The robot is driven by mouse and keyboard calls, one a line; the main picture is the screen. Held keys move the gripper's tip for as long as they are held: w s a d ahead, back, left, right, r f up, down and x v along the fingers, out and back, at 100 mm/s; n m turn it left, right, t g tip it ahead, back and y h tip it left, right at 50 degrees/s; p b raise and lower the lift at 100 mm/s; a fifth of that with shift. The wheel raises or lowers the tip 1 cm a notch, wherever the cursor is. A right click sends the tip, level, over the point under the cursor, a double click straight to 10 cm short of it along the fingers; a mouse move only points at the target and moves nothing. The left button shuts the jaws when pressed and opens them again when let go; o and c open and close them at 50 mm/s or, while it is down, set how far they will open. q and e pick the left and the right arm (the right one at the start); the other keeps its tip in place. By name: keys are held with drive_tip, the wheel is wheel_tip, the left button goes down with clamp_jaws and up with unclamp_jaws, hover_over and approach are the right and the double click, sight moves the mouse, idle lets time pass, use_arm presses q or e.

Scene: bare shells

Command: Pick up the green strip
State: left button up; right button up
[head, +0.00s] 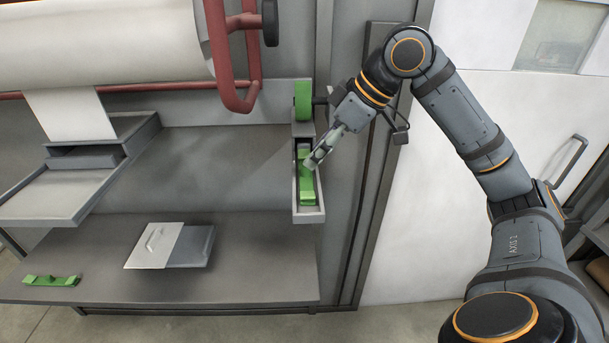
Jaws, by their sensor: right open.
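A green strip (308,188) lies lengthwise in a narrow grey tray (310,216) fixed at the right end of the bench. A second green piece (52,281), long and low with small raised parts, lies on the bench at the far left front. My right gripper (312,163) reaches in from the right, pointing down and left over the narrow tray. Its open fingers are over the upper part of the strip there and hide some of it. I cannot tell whether they touch it. My left gripper is not in view.
A green wheel-like part (303,100) sits just above the narrow tray. A grey block with a light handled plate (155,245) lies mid-bench. A grey shelf unit (60,195) stands left, under a large white roll (100,40) and a red frame (234,85).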

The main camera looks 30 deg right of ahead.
drive_tip(key=x, duration=0.4)
drive_tip(key=shift+p, duration=0.4)
drive_tip(key=shift+s, duration=0.15)
drive_tip(key=shift+c, duration=1.4)
clamp_jaws()
wheel_tip(320, 180, up, 10)
drive_tip(key=p, duration=0.5)
